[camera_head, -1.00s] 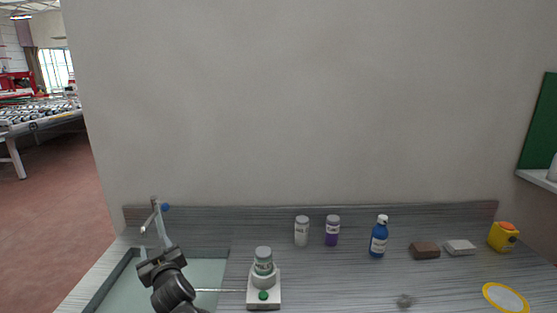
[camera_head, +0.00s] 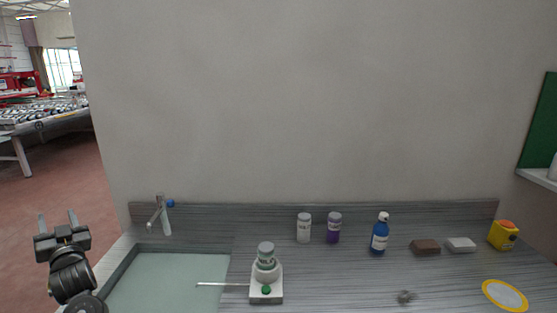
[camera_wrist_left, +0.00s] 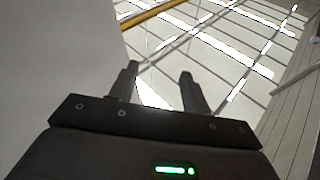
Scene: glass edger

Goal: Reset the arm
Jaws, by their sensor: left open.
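My left gripper (camera_head: 58,222) is open and empty at the left of the head view. It is raised beside the left end of the counter, with its fingers pointing up and away. In the left wrist view its two fingers (camera_wrist_left: 160,88) stand apart with nothing between them. My right gripper is not in view.
The sink (camera_head: 170,275) with its tap (camera_head: 162,215) lies right of my left gripper. A small device (camera_head: 266,290) carries a jar. Two jars, a blue bottle (camera_head: 379,236), a brown block (camera_head: 425,247), a white block and a yellow container (camera_head: 503,236) stand further right.

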